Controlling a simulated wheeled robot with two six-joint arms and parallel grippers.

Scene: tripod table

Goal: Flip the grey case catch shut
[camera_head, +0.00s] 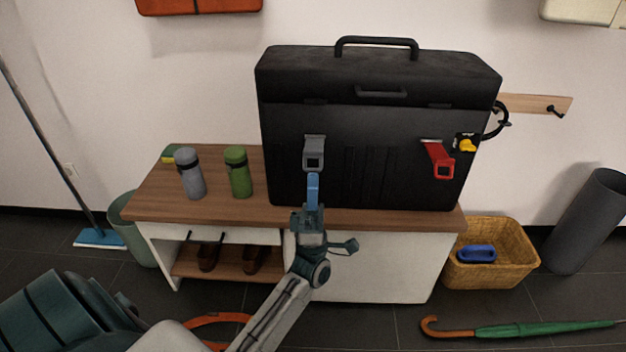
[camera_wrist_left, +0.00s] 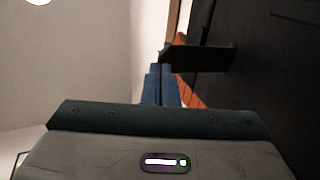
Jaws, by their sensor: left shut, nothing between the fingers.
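The big black case (camera_head: 350,135) stands upright on a wooden bench. The grey catch (camera_head: 314,143) is on the left part of its front, with a square opening at its lower end. My left gripper (camera_head: 313,187) is just below the catch, its blue fingers shut and empty. In the head view I cannot tell whether they touch the catch. In the left wrist view the blue fingers (camera_wrist_left: 163,86) point at a dark plate (camera_wrist_left: 200,56) standing out from the case front; it may be the catch. My right gripper is not in view.
A red catch (camera_head: 437,157) and a yellow-and-black item (camera_head: 467,143) are on the case's right. A grey bottle (camera_head: 190,175) and a green bottle (camera_head: 239,174) stand on the bench (camera_head: 225,208) to the left. A wicker basket (camera_head: 510,255) is on the floor at right.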

